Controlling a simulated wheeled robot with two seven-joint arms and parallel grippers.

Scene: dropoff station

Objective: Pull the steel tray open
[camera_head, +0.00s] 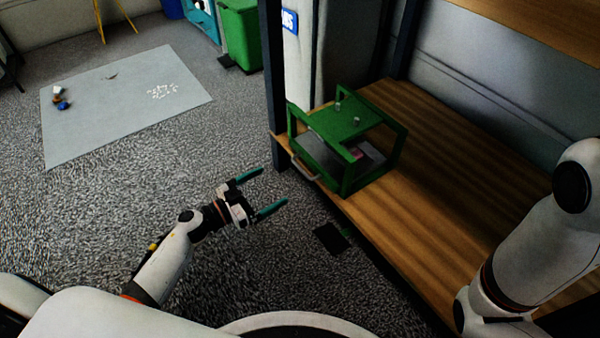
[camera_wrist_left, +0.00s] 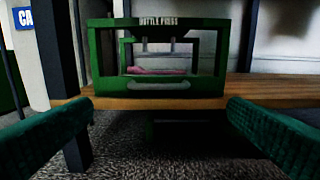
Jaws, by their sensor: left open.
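A green open frame (camera_head: 345,118) stands on the wooden shelf near its front left corner. The steel tray (camera_head: 318,150) sits low inside it, with a handle (camera_head: 304,169) sticking out at the shelf's front edge. Something pink lies inside the frame. In the left wrist view the frame (camera_wrist_left: 104,60) is straight ahead, and the tray handle (camera_wrist_left: 158,86) runs across its lower front. My left gripper (camera_head: 274,189) is open and empty, in front of the handle and apart from it. My right arm shows at the right, but its gripper is out of view.
The wooden shelf (camera_head: 440,190) is bare to the right of the frame. A dark post (camera_head: 272,80) stands at its left corner. A green bin (camera_head: 240,35) and a grey mat (camera_head: 120,105) with small items are farther back.

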